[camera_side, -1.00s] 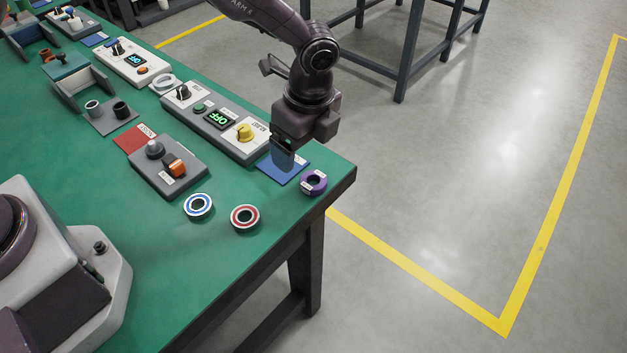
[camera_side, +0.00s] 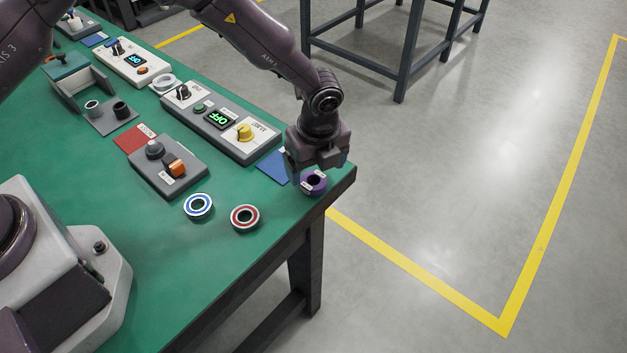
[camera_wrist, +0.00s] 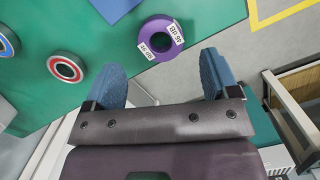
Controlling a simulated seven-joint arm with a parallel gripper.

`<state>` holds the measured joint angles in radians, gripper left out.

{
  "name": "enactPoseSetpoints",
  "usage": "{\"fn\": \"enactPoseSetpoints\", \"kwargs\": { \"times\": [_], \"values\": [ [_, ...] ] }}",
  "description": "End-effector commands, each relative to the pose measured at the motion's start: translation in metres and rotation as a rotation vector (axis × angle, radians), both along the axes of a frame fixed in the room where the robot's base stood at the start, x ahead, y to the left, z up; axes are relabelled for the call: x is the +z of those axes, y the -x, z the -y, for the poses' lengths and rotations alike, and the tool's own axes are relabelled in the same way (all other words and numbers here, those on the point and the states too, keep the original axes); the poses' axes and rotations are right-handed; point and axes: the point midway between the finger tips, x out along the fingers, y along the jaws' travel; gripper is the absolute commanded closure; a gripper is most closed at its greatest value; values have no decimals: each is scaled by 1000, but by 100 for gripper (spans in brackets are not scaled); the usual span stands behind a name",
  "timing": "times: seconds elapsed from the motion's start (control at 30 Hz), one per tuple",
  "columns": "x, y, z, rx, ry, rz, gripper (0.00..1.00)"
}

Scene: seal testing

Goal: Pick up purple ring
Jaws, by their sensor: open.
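The purple ring (camera_side: 314,183) with white labels lies flat on the green table near its right corner. Whether a finger touches the ring cannot be told.
A red-and-white ring (camera_side: 245,217) and a blue-and-white ring (camera_side: 198,206) lie to the left. A blue mat (camera_side: 273,167) and a grey control box with a yellow knob (camera_side: 228,128) are close behind. The table edge is just right of the purple ring.

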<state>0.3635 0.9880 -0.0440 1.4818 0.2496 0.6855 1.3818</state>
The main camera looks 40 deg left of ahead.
Motion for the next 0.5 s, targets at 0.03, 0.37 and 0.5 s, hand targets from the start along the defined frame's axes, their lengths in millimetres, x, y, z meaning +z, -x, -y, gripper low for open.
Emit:
{"fn": "enactPoseSetpoints", "kwargs": {
  "times": [0.03, 0.37, 0.5],
  "values": [
    [-9, 0, -2, -1, -2, -3, 19],
    [-43, -4, -6, 0, -1, -1, 19],
    [-43, -4, -6, 0, -1, 0, 19]
  ]
}}
